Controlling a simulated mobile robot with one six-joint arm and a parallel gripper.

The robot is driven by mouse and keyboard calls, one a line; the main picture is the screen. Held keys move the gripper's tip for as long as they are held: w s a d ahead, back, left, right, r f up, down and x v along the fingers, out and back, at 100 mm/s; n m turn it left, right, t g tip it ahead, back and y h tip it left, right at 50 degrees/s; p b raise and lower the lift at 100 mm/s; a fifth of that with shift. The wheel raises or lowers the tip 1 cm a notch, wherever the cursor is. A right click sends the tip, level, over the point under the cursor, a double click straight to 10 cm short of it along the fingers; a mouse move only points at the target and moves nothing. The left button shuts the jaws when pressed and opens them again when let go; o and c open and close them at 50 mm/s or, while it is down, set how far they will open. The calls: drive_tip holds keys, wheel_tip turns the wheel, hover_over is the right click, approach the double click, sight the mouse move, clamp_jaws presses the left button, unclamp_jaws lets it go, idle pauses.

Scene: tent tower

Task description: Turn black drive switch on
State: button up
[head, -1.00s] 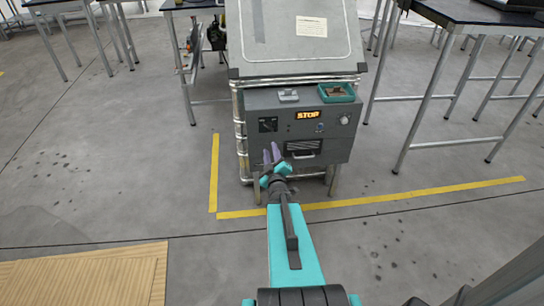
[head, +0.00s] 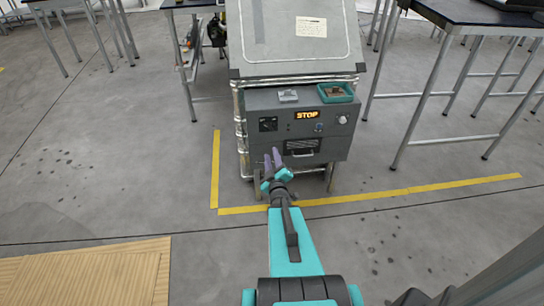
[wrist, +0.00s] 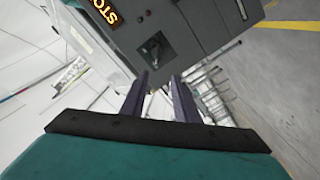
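The black drive switch (head: 268,124) is a small dark square plate on the left of the grey control box's front (head: 344,144). In the wrist view the switch (wrist: 153,48) shows a dark plate with a lighter knob or lever, whose setting I cannot read for sure. My gripper (head: 272,158) is below the switch and in front of the box, pointing towards it. In the wrist view my gripper's (wrist: 159,82) two purple-grey fingers are apart with nothing between them. The switch lies just beyond the fingertips, not visibly touched.
A lit orange STOP display (head: 307,115), a round knob (head: 342,120) and a handle or slot share the box's front. A teal tray (head: 336,99) and a small grey item (head: 288,96) sit on top. Tables stand on both sides. Yellow tape (head: 410,191) marks the floor.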

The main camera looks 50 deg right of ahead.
drive_tip(key=shift+s+a, duration=0.2)
drive_tip(key=shift+s+a+p, duration=0.1)
drive_tip(key=shift+p, duration=0.3)
drive_tip(key=p+v, duration=0.7)
idle(0.9)
drive_tip(key=shift+f, duration=0.1)
